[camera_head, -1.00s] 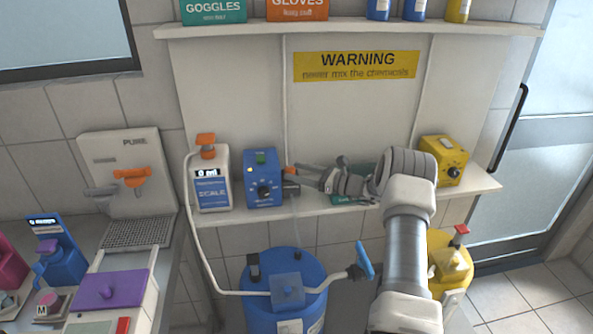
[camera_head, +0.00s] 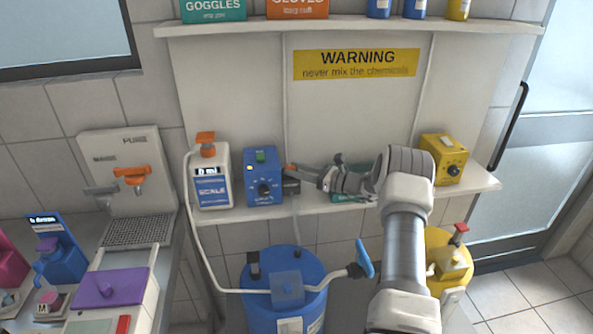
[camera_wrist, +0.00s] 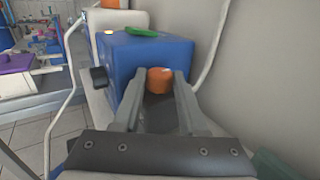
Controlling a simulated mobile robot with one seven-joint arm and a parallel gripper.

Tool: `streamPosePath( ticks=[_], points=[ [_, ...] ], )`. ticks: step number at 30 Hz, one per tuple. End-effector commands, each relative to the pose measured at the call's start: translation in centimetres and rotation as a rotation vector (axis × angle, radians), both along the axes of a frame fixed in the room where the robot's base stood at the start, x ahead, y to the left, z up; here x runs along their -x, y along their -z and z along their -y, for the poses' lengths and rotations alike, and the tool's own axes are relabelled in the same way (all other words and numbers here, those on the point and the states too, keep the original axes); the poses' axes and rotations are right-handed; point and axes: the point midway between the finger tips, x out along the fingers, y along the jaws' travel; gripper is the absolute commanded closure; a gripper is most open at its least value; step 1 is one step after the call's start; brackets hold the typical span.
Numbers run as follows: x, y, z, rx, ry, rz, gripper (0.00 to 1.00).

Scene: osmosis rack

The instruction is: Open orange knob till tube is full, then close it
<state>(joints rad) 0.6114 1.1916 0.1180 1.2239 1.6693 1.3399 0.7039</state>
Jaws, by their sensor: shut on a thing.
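An orange knob (camera_wrist: 160,76) sits at the side of a blue dosing box (camera_wrist: 150,52) in the wrist view. My gripper (camera_wrist: 160,88) is shut on it, one finger on each side. In the head view the blue box (camera_head: 262,178) stands on the shelf. The orange knob (camera_head: 290,168) shows small at its right, and my gripper (camera_head: 306,174) reaches it from the right. A thin pale tube (camera_head: 297,218) hangs below the box's dark outlet (camera_head: 291,186) toward the blue barrel (camera_head: 258,312). I cannot tell how full it is.
A yellow box (camera_head: 441,160) stands on the shelf at right. A white hose (camera_head: 205,255) runs down to the barrel. A yellow container (camera_head: 450,262) stands below right.

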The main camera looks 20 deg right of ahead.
Motion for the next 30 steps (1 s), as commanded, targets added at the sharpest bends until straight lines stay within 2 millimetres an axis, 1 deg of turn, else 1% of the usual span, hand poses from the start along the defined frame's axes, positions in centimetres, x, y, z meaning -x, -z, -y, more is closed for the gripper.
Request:
streamPosePath(
  ticks=[5,11,30],
  points=[
    [0.1,-0.1,0.0,-0.001,0.033,0.000,1.00],
    [0.3,0.0,-0.2,-0.004,0.125,-0.001,1.00],
    [0.7,0.3,-1.4,0.000,0.591,-0.001,1.00]
  ],
)
